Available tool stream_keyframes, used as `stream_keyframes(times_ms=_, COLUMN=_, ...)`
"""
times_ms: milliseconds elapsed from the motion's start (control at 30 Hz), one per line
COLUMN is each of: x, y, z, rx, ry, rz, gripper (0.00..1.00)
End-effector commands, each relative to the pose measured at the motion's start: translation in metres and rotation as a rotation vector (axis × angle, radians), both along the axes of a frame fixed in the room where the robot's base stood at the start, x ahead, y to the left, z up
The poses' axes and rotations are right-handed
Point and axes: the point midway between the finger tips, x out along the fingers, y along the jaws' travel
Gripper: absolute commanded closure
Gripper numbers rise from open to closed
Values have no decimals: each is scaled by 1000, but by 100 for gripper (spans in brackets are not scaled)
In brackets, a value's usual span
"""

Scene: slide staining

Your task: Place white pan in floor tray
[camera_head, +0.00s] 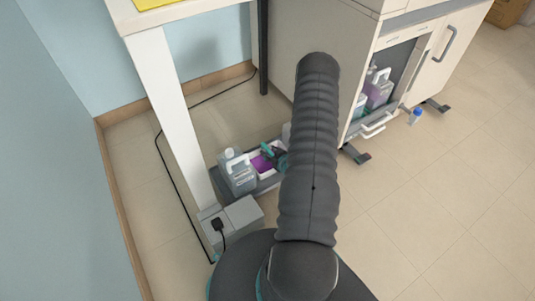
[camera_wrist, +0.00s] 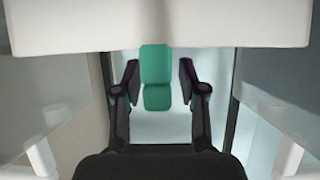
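The white pan (camera_head: 258,171) with purple inside sits low in or over the grey floor tray (camera_head: 268,182), under the table. My gripper (camera_head: 273,155) is at the pan, partly hidden by my arm. In the wrist view, a broad white wall, seemingly the pan (camera_wrist: 215,32), spans the top. A teal grip (camera_wrist: 156,68) hangs between the two fingers of my gripper, which also shows there (camera_wrist: 159,75). The fingers stand apart on either side of the grip, with a clear gap at the right. Whether the pan's bottom rests on the tray is hidden.
A clear jug (camera_head: 238,172) stands left of the pan, close beside it. A white table leg (camera_head: 172,112) and a grey box with a plug (camera_head: 236,219) are near. The cabinet (camera_head: 285,55) stands behind; open floor (camera_head: 440,190) lies right.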

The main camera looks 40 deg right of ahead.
Motion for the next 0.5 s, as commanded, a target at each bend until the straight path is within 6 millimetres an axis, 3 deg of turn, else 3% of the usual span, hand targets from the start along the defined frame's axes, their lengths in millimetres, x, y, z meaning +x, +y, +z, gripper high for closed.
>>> stream_keyframes(times_ms=200, x=0, y=0, z=6, rx=0, ry=0, rz=0, gripper=59)
stream_keyframes(times_ms=500, x=-47, y=2, z=26, rx=2, ry=2, rz=-4, gripper=59)
